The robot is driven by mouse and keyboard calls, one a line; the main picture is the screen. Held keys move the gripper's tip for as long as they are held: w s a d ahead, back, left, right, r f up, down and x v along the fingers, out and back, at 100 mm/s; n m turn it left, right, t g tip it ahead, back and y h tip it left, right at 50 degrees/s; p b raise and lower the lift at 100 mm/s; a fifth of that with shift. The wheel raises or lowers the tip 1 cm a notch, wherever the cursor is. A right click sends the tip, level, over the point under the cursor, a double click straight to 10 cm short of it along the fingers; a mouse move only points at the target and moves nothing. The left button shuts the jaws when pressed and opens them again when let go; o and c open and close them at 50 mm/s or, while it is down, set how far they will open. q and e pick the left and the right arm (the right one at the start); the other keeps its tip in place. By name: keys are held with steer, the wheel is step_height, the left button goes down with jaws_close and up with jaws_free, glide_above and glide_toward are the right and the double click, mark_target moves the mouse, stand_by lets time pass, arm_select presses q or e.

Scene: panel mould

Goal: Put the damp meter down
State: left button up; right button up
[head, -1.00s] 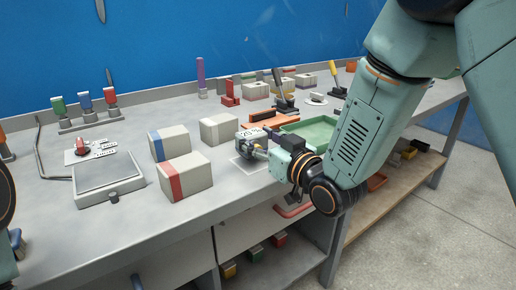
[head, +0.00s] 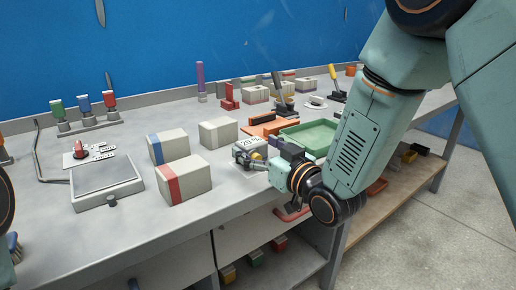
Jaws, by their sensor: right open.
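The damp meter (head: 247,144) is a small grey box with a numeric display on its upper face. It is on or very near a thin pale marked patch (head: 238,167) close to the bench's front edge. My right gripper (head: 262,160) is open right beside the meter, at its right and front side. The fingers partly hide the meter's lower part, so I cannot tell whether they still touch it. My left gripper is not in view.
Two pale blocks, one with a red band (head: 184,181) and one with a blue band (head: 168,146), stand left of the meter, with a plain block (head: 218,132) behind. A green tray (head: 312,136) lies close on the right. A scale (head: 106,180) is at left.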

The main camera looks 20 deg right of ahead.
steer(key=shift+r, duration=0.1)
steer(key=shift+d+r, duration=0.1)
steer(key=p+v, duration=0.3)
steer(key=v, duration=0.8)
steer(key=shift+s, duration=0.4)
steer(key=shift+d, duration=0.1)
